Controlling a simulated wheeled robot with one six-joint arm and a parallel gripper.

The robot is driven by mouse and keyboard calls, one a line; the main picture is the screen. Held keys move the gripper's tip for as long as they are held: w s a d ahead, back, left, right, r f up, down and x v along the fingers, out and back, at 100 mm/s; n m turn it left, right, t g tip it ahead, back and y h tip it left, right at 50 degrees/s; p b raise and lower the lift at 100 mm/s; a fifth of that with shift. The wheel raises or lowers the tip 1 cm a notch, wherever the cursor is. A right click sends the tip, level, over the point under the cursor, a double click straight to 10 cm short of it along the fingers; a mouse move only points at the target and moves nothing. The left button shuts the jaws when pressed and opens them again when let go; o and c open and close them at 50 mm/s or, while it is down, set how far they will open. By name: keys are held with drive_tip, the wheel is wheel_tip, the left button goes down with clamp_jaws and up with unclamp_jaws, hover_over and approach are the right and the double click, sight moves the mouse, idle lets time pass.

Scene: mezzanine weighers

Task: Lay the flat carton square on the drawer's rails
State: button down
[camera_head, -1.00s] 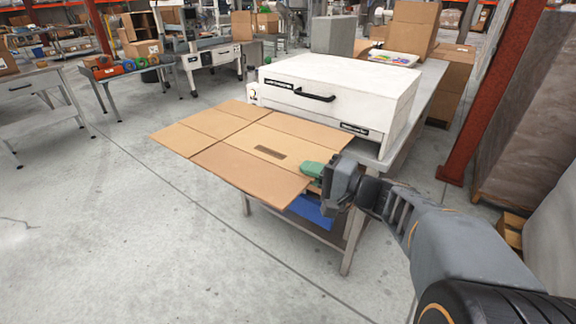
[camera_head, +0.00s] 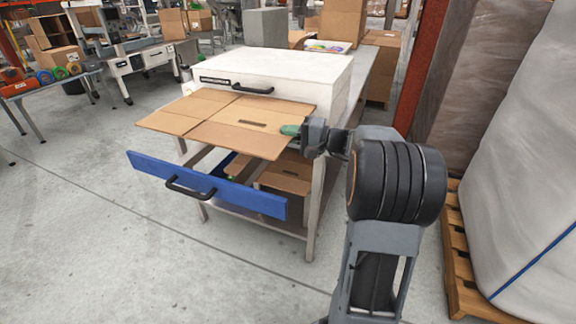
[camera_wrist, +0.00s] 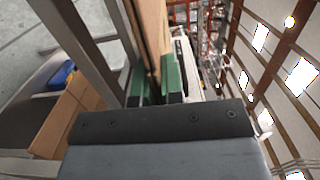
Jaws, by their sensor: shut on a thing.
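The flat carton (camera_head: 215,112) is a brown folded sheet with a dark slot. My gripper (camera_head: 291,130) is shut on its right edge and holds it up, roughly level. In the wrist view the carton (camera_wrist: 152,35) shows edge-on between the green fingers (camera_wrist: 157,85). The drawer (camera_head: 215,186) stands pulled out, with a blue front and black handle. The carton hangs above and behind the drawer front, in front of the white cabinet. It hides the rear of the drawer and most of the rails. I cannot tell how large the gap beneath it is.
The white cabinet (camera_head: 330,80) sits on a grey bench (camera_head: 317,205). Brown cartons (camera_head: 288,172) lie under the drawer on the lower shelf. A wrapped pallet load (camera_head: 525,150) and a red post (camera_head: 420,70) stand to the right. Floor at front left is clear.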

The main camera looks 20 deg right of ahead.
wheel_tip(320, 180, down, 11)
drive_tip(key=b, duration=0.1)
drive_tip(key=shift+a, duration=0.15)
idle(0.3)
drive_tip(key=shift+s+f+b, duration=0.1)
drive_tip(key=shift+f+b, duration=0.1)
drive_tip(key=shift+b, duration=0.1)
drive_tip(key=c, duration=1.7)
unclamp_jaws()
drive_tip(key=o, duration=0.5)
drive_tip(key=shift+c, duration=0.2)
drive_tip(key=v, duration=1.2)
